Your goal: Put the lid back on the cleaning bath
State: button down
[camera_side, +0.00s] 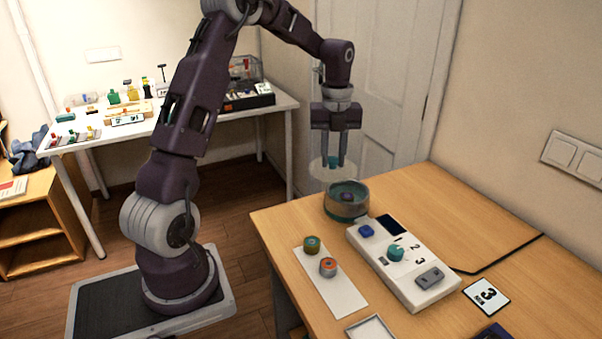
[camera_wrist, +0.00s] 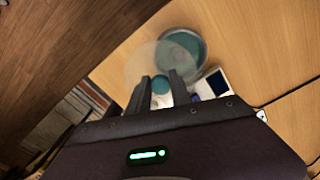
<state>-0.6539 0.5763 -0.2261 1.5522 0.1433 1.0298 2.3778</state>
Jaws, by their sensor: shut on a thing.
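The cleaning bath (camera_side: 347,208) is a round grey-teal tub near the table's back-left edge. It is uncovered, and a small dark thing shows inside it. In the wrist view the bath (camera_wrist: 201,48) lies just beyond the lid. The lid (camera_side: 322,170) is a pale see-through disc with a teal knob; it also shows in the wrist view (camera_wrist: 142,62). My gripper (camera_side: 334,161) points down and is shut on the lid's knob. It holds the lid above the bath and a little left of it, apart from its rim. In the wrist view my gripper's fingers (camera_wrist: 161,84) flank the knob.
Right in front of the bath is a white control box (camera_side: 415,268) with a teal dial and buttons. A white strip (camera_side: 331,285) with two round parts lies left of it. The table's back right is clear.

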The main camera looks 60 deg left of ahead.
aim_at(350, 165)
jog(key=shift+m, duration=0.6)
jog(key=w, duration=0.3)
jog(key=w+d, duration=0.1)
jog(key=shift+w+d+r, duration=0.1)
jog(key=shift+w+r, duration=0.05)
jog(key=shift+r, duration=0.15)
jog(key=shift+f, duration=3.05)
jog(key=shift+f, duration=0.15)
jog(key=c, duration=1.1)
grip_release()
jog(key=o, duration=0.5)
